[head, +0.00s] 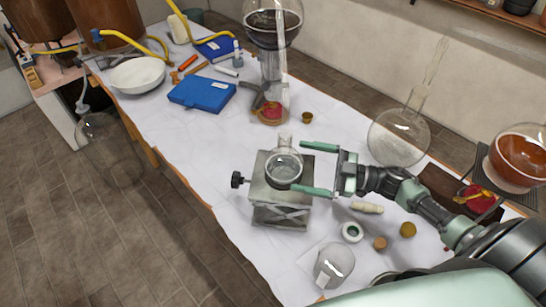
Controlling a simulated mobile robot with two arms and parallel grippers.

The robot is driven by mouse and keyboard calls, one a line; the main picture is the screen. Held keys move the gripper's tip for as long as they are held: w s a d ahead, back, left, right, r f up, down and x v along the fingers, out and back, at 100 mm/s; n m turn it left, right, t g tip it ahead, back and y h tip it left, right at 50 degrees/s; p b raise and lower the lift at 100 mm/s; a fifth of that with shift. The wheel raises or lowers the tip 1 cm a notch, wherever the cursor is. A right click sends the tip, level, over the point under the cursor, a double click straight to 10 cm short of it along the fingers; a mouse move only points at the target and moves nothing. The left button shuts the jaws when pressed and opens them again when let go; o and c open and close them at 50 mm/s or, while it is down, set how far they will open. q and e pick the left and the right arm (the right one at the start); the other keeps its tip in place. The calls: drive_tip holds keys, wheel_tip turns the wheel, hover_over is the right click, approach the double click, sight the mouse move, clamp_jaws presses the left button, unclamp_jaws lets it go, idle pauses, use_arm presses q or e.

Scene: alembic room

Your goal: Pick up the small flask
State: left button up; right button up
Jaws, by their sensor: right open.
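The small flask (284,168) is a clear round glass flask with a short neck. It stands upright on top of a grey metal lab jack (281,209) with a black side knob. My right gripper (299,167) reaches in from the right with its two green fingers spread apart, one on the far side and one on the near side of the flask. The fingertips are close to the flask's right side; I cannot tell whether they touch it. My left gripper is not in view.
A large round flask (398,137) stands behind my right arm. A blue case (202,94) and white bowl (137,75) are at the back left. The cloth left of the jack is clear.

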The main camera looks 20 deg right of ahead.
sight(292, 166)
drive_tip(key=shift+w+a+f, duration=0.2)
drive_tip(key=shift+w+f, duration=0.1)
drive_tip(key=shift+f, duration=0.3)
drive_tip(key=shift+w+a+f, duration=0.15)
drive_tip(key=shift+w+a, duration=0.35)
drive_tip(key=shift+a, duration=0.1)
drive_tip(key=shift+w+a+p, duration=0.4)
drive_tip(key=shift+a+p, duration=0.1)
drive_tip(key=shift+a, duration=0.05)
drive_tip(key=p+x, duration=0.1)
drive_tip(key=x, duration=0.3)
drive_tip(key=shift+w+a+f, duration=0.1)
drive_tip(key=shift+w+a, duration=0.15)
drive_tip(key=shift+a, duration=0.15)
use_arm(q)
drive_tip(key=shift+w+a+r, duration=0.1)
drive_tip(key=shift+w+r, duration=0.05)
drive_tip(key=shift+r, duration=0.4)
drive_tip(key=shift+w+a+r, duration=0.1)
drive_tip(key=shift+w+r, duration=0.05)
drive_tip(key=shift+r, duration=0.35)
use_arm(e)
drive_tip(key=c, duration=1.5)
